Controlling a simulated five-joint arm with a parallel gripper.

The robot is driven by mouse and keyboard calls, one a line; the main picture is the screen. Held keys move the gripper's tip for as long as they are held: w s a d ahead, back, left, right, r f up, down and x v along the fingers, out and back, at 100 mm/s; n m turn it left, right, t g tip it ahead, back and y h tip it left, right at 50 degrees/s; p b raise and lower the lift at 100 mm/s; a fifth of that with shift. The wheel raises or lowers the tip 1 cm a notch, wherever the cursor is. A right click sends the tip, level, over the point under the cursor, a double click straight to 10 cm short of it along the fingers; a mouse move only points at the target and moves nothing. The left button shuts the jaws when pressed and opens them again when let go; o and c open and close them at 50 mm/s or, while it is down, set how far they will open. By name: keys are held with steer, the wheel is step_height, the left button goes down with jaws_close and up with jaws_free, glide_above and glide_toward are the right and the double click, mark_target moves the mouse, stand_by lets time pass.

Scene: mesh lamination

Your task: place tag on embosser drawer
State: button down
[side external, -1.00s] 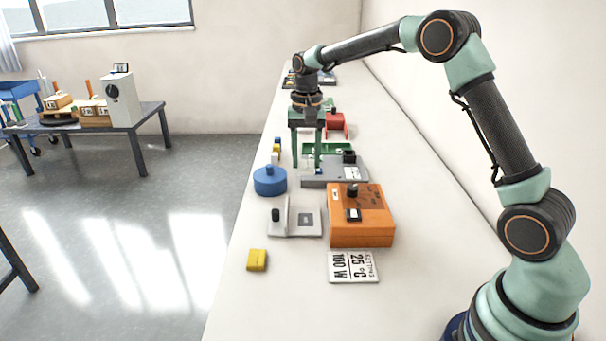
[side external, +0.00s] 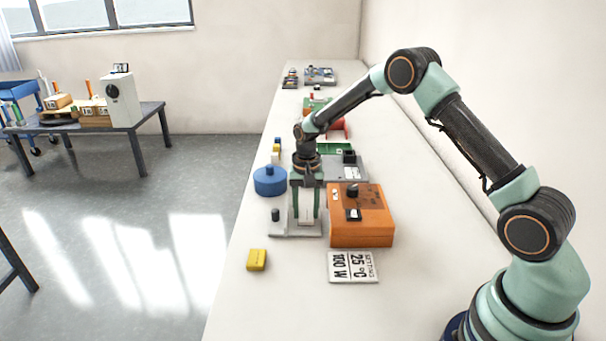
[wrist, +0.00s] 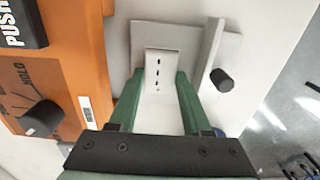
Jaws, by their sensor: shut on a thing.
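My gripper (side external: 306,221) points down over a pale grey flat unit with an upright wall and a black knob (side external: 275,214), which I take for the embosser. The green fingers are shut on a small white tag. In the wrist view the tag (wrist: 160,57) shows several dark marks between the fingertips, above the unit's pale plate (wrist: 188,37). The unit's black knob (wrist: 222,80) is to the right of the fingers. I cannot tell whether the tag touches the plate. The fingers and tag hide most of the plate in the side view.
An orange box (side external: 362,222) with a black knob stands close right of my gripper. A blue round container (side external: 270,181) is behind left. A yellow block (side external: 257,260) and a printed sign (side external: 352,267) lie in front. A grey device (side external: 345,168) is behind.

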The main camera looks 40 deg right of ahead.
steer(key=shift+f, duration=0.15)
steer(key=shift+c, duration=1.7)
jaws_free()
step_height(320, 180, up, 12)
step_height(320, 180, up, 6)
steer(key=r+n+t, duration=0.1)
steer(key=n, duration=0.1)
glide_above(306, 213)
steer(key=s+a, duration=0.2)
steer(key=s, duration=0.1)
steer(key=s+a+r+n+t, duration=0.2)
steer(key=s+n, duration=0.1)
steer(key=s, duration=0.6)
steer(key=s+a+r+n+t, duration=0.1)
steer(key=s+n, duration=0.3)
steer(key=s, duration=0.5)
steer(key=shift+s+a+r+t, duration=0.25)
steer(key=shift+a+r+t, duration=0.15)
steer(key=shift+r+t, duration=0.45)
